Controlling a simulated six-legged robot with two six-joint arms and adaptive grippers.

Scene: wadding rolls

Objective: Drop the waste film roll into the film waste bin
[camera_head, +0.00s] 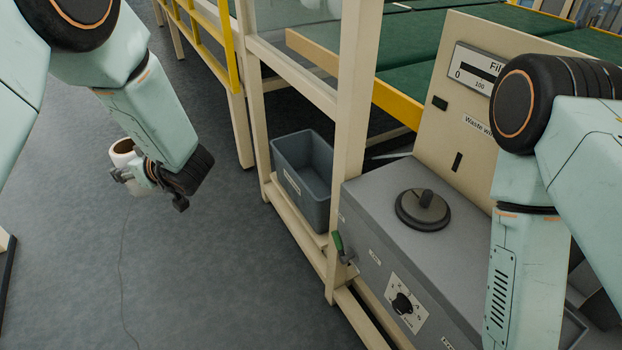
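The waste film roll (122,150) is a small white roll with a brown core, at the left above the floor. My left gripper (128,174) is shut on it; the gripper and wrist hide part of the roll. The grey bin (318,203) stands open on the lower rail of a beige frame, right of the roll and well apart from it. A label on its side is too small to read. The visible inside of the bin looks empty. My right arm comes down at the right edge, and its gripper is not in view.
A beige post (353,100) rises beside the bin. A grey machine box (375,205) with a round black spindle (422,209) and a dial stands right of it. A yellow rail (228,45) is behind.

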